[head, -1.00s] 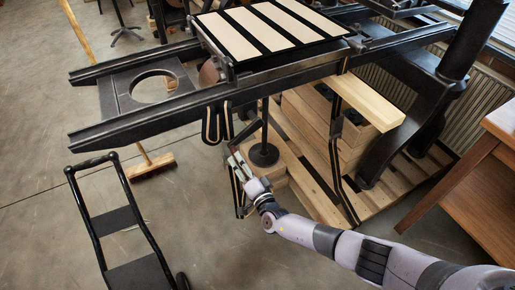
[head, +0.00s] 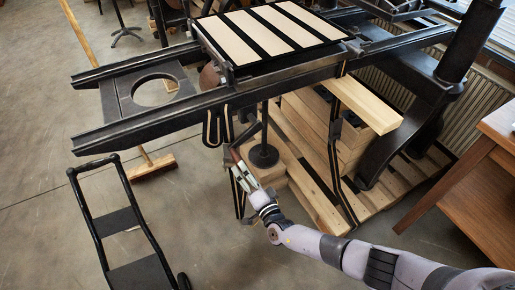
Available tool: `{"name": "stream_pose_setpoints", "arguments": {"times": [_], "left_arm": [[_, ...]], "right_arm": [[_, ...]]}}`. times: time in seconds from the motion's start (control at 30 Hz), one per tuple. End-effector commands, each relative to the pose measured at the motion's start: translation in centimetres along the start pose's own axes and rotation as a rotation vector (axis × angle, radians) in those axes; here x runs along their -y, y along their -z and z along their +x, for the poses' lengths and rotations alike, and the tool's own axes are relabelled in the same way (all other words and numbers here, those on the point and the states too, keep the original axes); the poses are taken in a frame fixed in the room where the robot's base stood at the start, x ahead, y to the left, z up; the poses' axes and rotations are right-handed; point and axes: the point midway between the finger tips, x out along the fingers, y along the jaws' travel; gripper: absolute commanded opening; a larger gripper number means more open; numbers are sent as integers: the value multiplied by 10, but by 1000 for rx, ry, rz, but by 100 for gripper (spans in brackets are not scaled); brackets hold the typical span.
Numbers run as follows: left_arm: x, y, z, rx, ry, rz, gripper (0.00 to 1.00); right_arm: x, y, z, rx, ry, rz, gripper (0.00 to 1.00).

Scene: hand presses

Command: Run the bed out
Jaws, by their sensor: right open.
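The press bed (head: 270,33), a flat slab with cream and black stripes, sits on two long dark rails (head: 150,130) at the top centre. The rails run out to the left past it. My right gripper (head: 236,163) is open below the near rail, its fingers pointing up and left. A small reddish-brown piece, perhaps a crank's grip, shows at its fingertips; I cannot tell whether it lies between them. A round brown part (head: 210,76) shows at the bed's left end, partly hidden by the rail. My left gripper is not in view.
A dark plate with a round hole (head: 118,90) spans the rails at left. A black hand truck (head: 115,220) stands front left, a broom (head: 150,167) behind it. A pale plank (head: 368,104) juts out at right above a pallet (head: 315,205). A wooden table (head: 490,190) stands far right.

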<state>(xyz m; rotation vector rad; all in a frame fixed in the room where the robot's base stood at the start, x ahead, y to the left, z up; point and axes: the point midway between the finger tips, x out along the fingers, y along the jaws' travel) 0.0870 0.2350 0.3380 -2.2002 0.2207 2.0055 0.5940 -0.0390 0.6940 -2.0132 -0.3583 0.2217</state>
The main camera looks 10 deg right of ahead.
Motion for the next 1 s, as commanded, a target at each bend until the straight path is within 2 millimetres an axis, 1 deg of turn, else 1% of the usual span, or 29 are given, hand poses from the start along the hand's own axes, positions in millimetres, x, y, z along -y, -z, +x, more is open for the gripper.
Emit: {"name": "stream_pose_setpoints", "arguments": {"times": [0.03, 0.2, 0.53, 0.67, 1.0], "left_arm": [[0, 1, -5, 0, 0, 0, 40], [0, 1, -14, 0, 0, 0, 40], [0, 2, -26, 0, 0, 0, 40], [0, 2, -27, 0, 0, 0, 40], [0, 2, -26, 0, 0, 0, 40]], "right_arm": [[2, 1, -6, 1, -1, 0, 75], [1, 1, -23, 1, -1, -1, 75], [1, 1, -54, 0, -1, 0, 75], [0, 0, -58, 0, 1, 0, 75], [0, 0, -58, 0, 1, 0, 75]]}}
